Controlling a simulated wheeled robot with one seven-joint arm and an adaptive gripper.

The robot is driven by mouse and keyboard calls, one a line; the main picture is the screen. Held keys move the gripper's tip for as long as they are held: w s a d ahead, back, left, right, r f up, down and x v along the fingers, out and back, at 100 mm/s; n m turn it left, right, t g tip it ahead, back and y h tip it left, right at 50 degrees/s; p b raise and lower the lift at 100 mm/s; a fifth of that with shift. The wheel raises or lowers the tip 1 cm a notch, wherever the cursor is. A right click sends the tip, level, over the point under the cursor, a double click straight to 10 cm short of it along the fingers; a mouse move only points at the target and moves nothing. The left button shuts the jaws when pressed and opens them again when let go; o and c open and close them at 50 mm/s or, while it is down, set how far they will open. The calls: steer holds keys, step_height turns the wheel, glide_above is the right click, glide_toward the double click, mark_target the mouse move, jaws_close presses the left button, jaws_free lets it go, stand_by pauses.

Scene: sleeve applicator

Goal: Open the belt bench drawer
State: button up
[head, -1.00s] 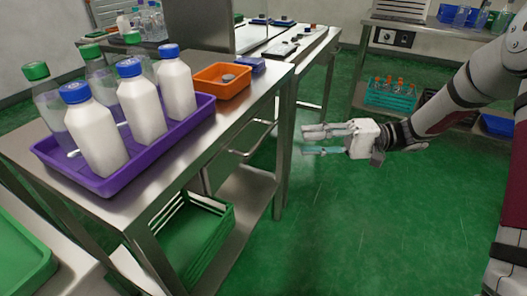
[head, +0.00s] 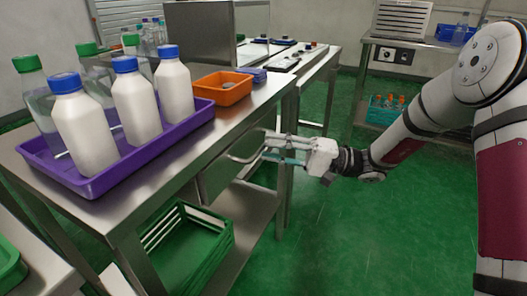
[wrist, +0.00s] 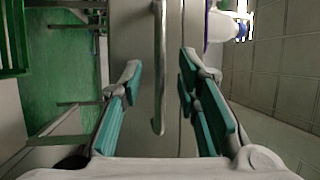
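The belt bench (head: 150,185) is a steel table at the left in the head view. Its drawer (head: 214,178) sits under the top and looks closed, with a bar handle (head: 240,158) on its front. My gripper (head: 268,148) is open at the handle's far end, one finger higher than the other. In the wrist view the handle (wrist: 160,70) runs upright between the open teal-padded fingers (wrist: 162,65), in front of the grey drawer front (wrist: 130,45). The fingers do not visibly press on it. I cannot tell how deep they reach around it.
A purple tray (head: 92,189) with several bottles and an orange bin (head: 222,93) stand on the bench. A green crate (head: 185,240) is on the shelf below. Another bench (head: 315,55) stands behind. Green floor (head: 350,220) is free to the right.

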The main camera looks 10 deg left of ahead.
steer(key=shift+a+r, duration=0.15)
steer(key=shift+a, duration=0.55)
steer(key=shift+a+r, duration=0.1)
steer(key=shift+a, duration=0.55)
steer(key=shift+c, duration=0.2)
jaws_close()
